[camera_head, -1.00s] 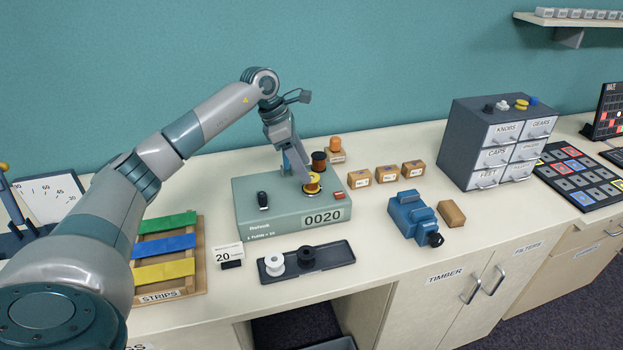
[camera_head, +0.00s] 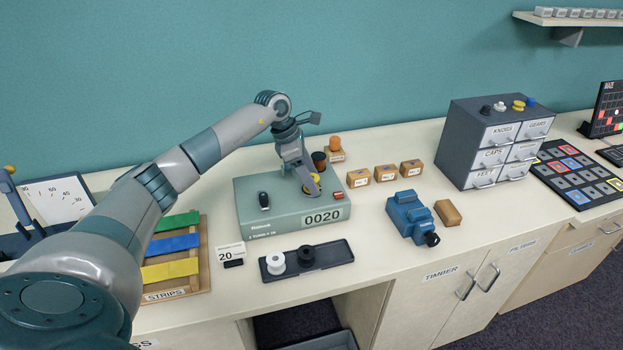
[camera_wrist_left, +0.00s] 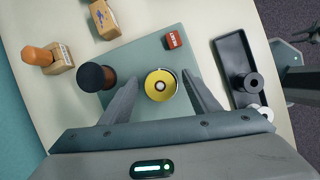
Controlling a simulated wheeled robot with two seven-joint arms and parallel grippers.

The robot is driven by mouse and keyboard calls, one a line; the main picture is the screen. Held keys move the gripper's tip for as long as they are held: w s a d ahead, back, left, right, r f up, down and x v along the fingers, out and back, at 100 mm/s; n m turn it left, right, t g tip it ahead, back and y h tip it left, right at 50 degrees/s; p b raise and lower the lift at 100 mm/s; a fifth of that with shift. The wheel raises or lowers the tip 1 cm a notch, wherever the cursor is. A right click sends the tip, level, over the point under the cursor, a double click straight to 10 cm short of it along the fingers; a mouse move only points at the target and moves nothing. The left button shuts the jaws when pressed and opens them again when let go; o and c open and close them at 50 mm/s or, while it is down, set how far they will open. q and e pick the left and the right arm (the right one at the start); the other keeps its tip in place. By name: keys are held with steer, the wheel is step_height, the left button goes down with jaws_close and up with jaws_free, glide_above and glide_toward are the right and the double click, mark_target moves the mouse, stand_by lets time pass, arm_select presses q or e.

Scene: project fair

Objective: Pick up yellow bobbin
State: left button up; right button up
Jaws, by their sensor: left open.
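The yellow bobbin (camera_wrist_left: 160,85) stands on the green winder box (camera_head: 270,215), at its right rear part. In the head view the bobbin (camera_head: 312,184) is mostly hidden behind my left gripper (camera_head: 310,188). In the left wrist view my left gripper (camera_wrist_left: 160,98) is open, with one finger on each side of the bobbin and gaps between them. The bobbin's yellow top and its centre show from above.
A dark spool (camera_head: 319,160) stands close behind the bobbin, with an orange one (camera_head: 335,143) beyond. A red button (camera_head: 338,196) lies to the right on the box. A black tray (camera_head: 330,255) with a white and a black bobbin stands in front. A blue machine (camera_head: 408,215) stands to the right.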

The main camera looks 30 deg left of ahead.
arm_select(q)
steer(key=shift+f, duration=0.2)
arm_select(e)
steer(key=shift+r, duration=0.1)
arm_select(q)
steer(key=c, duration=1.1)
steer(key=shift+r, duration=0.1)
steer(key=shift+c, duration=0.2)
